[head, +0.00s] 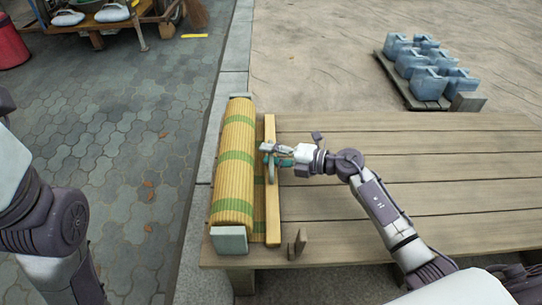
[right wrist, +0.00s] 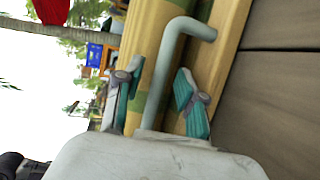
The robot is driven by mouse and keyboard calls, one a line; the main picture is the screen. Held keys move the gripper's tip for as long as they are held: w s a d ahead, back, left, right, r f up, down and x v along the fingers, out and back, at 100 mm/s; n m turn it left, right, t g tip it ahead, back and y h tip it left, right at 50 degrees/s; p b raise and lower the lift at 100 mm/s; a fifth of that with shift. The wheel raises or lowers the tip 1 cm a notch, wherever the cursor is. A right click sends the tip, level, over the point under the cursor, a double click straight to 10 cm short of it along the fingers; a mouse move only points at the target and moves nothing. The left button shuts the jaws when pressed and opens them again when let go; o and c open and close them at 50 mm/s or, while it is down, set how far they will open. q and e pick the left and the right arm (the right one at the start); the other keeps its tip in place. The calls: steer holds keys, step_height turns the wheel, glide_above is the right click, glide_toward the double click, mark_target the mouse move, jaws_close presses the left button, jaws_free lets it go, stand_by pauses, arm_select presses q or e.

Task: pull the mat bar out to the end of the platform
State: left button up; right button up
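The mat bar (head: 272,205) is a pale wooden bar lying along the right side of the rolled yellow-and-green mat (head: 232,180). The roll sits at the left end of the wooden platform (head: 400,165). A grey bent handle (right wrist: 167,65) stands on the bar. My right gripper (head: 273,161) is at the middle of the bar, over the handle. In the right wrist view its teal-padded fingers (right wrist: 156,78) are apart, one on each side of the handle, with gaps visible. My left arm shows at the left edge, but its gripper is out of view.
Hexagonal paving (head: 120,150) lies to the left.

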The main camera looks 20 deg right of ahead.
jaws_close()
stand_by(0.4)
